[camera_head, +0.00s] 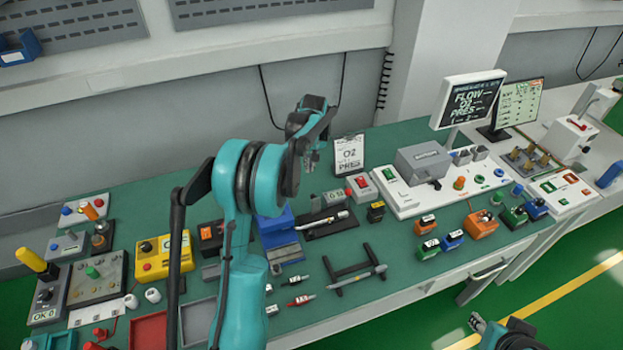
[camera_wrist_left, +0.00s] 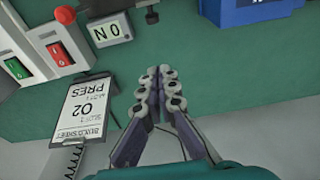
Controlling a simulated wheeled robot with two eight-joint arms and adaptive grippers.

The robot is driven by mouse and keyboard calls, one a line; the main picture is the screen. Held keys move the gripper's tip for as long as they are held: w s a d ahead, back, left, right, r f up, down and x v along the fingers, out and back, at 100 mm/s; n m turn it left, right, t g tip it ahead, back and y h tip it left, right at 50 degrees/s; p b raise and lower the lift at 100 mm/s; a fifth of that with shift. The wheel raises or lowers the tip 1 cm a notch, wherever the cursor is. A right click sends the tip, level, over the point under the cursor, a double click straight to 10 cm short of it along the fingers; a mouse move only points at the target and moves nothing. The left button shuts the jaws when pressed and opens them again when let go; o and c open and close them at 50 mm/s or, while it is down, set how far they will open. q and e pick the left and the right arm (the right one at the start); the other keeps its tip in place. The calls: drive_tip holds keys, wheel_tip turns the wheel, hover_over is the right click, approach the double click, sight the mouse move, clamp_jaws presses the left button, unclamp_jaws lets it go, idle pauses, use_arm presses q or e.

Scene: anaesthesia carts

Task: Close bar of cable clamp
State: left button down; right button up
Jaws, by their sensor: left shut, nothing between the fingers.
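A dark base with a long silvery bar or cable along it (camera_head: 325,222) lies on the green bench in the head view. It looks like the cable clamp, but my arm and the small scale leave this and its bar's position unclear. In the left wrist view only a small dark and metal end (camera_wrist_left: 151,14) shows at the top edge, perhaps part of it. My left gripper (camera_head: 313,166) is raised behind it, near the clipboard. Its fingers (camera_wrist_left: 159,82) are shut together and empty, apart from that end. My right gripper (camera_head: 477,321) is low at the right, off the bench; its jaws are unclear.
A red-button box (camera_head: 361,187) and a blue block (camera_head: 274,228) flank the dark base. A black frame (camera_head: 354,270) lies in front. Bare green bench (camera_wrist_left: 215,70) shows beside the fingers.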

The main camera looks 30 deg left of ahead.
sight(315, 204)
use_arm(q)
drive_tip(key=f, duration=0.3)
drive_tip(key=f+b, duration=0.1)
drive_tip(key=f, duration=0.2)
drive_tip(key=w+a+f+b, duration=0.1)
drive_tip(key=f, duration=0.2)
drive_tip(key=shift+a+f, duration=0.1)
drive_tip(key=shift+f, duration=0.05)
drive_tip(key=shift+s+d+b, duration=0.3)
drive_tip(key=shift+s+d, duration=1)
drive_tip(key=shift+d, duration=0.2)
drive_tip(key=shift+w, duration=0.1)
